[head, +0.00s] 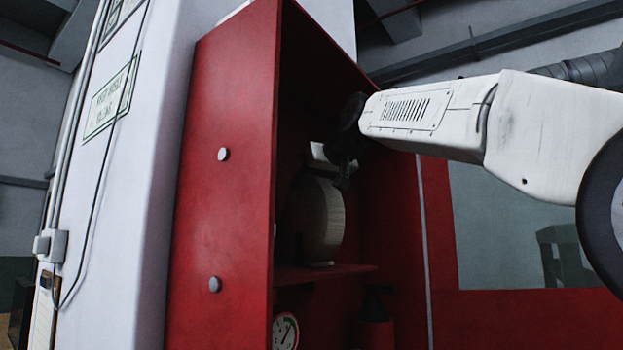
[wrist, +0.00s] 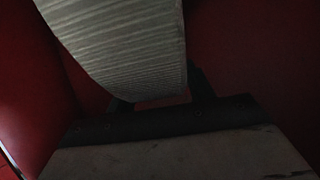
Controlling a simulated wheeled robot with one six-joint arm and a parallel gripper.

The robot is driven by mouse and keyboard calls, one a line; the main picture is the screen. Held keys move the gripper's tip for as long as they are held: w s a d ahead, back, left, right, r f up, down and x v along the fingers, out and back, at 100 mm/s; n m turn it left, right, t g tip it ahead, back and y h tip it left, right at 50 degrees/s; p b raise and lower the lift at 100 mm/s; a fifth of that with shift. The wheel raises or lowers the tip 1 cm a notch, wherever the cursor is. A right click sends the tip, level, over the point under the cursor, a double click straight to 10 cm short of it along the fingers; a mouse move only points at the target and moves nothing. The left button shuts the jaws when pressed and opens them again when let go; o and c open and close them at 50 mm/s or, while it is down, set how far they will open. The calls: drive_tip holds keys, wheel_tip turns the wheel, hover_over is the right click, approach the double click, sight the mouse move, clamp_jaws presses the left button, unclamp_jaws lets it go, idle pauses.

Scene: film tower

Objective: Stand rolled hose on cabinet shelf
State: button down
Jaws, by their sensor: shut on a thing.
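The rolled hose (head: 328,222) is a pale, ribbed roll inside the red cabinet (head: 226,140). It stands upright on edge, at or just above the cabinet shelf (head: 340,270); a small pale part of it shows at the shelf surface. My gripper (head: 343,172) reaches into the cabinet from the right and is shut on the hose near its top. In the wrist view the hose (wrist: 130,45) fills the upper middle, between the dark fingers of my gripper (wrist: 160,102). The fingertips are hidden by the hose and shadow.
Below the shelf are a round gauge (head: 286,332) and a dark red cylinder (head: 374,325), perhaps an extinguisher. The cabinet's side walls stand close around the hose and my gripper. A white wall column (head: 130,190) is at left. A glass-panelled red door (head: 510,225) is at right.

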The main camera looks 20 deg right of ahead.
drive_tip(key=shift+s+r, duration=0.1)
drive_tip(key=shift+r, duration=0.05)
drive_tip(key=c, duration=0.6)
unclamp_jaws()
drive_tip(key=shift+f, duration=0.2)
drive_tip(key=shift+r, duration=0.1)
drive_tip(key=v, duration=1.2)
drive_tip(key=s+f+m+g+h, duration=0.1)
drive_tip(key=s+f+g, duration=0.3)
drive_tip(key=s+f, duration=0.5)
drive_tip(key=s+d+f+g+h, duration=0.1)
drive_tip(key=s+f+g, duration=0.3)
drive_tip(key=f, duration=2.2)
drive_tip(key=s+f+m+g+h, duration=0.1)
drive_tip(key=s+f+g, duration=0.2)
drive_tip(key=s+f, duration=1.2)
drive_tip(key=shift+s+d+f+m+g, duration=0.1)
drive_tip(key=shift+d+f+m+g, duration=0.1)
drive_tip(key=shift+f, duration=0.7)
drive_tip(key=shift+s+d+f+m+g, duration=0.1)
drive_tip(key=shift+d+f+g, duration=0.1)
drive_tip(key=shift+f, duration=0.65)
